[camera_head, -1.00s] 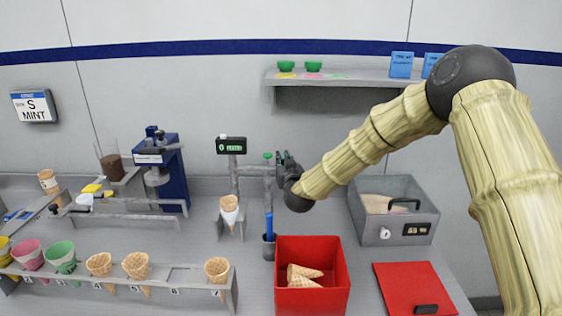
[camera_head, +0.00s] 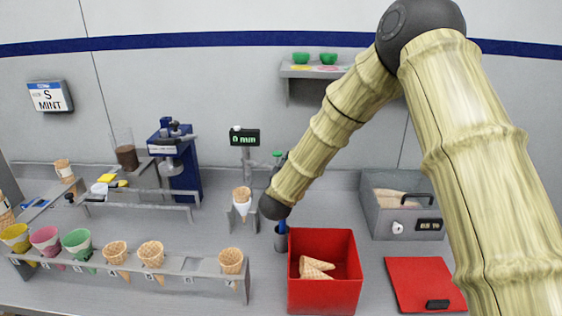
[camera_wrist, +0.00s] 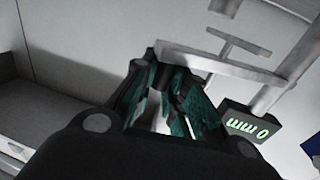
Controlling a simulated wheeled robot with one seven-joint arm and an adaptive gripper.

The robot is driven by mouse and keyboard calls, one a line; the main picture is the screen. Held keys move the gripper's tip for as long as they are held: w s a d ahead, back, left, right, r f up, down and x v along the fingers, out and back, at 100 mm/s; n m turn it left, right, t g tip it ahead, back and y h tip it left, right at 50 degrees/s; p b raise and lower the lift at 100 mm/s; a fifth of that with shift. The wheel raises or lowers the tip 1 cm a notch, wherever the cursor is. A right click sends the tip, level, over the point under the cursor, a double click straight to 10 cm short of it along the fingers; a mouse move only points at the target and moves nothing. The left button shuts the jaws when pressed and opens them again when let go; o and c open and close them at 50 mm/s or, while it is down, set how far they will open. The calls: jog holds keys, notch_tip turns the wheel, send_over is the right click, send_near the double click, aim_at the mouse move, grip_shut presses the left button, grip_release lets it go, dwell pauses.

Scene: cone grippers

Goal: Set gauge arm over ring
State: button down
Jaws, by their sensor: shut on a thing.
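The gauge has a black display (camera_head: 245,137) with green text, on a grey post; the display reads 0 mm in the wrist view (camera_wrist: 248,122). Its grey gauge arm (camera_wrist: 205,62) reaches across the wrist view to my fingertips. My gripper (camera_wrist: 172,75) is shut on the gauge arm's end; the exact contact is dark and partly hidden. In the head view my arm hides most of the gripper. A white-sleeved cone (camera_head: 241,197) stands upright in a small grey stand (camera_head: 243,222), left of my wrist; its ring is hard to make out.
A red bin (camera_head: 325,296) with loose cones stands in front of my wrist. A cone rack (camera_head: 190,266) runs along the front left. A blue machine (camera_head: 184,180) stands behind left.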

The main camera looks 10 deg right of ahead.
jog(key=c, duration=1.7)
grip_release()
notch_tip(320, 180, up, 10)
jog(key=shift+d, duration=0.1)
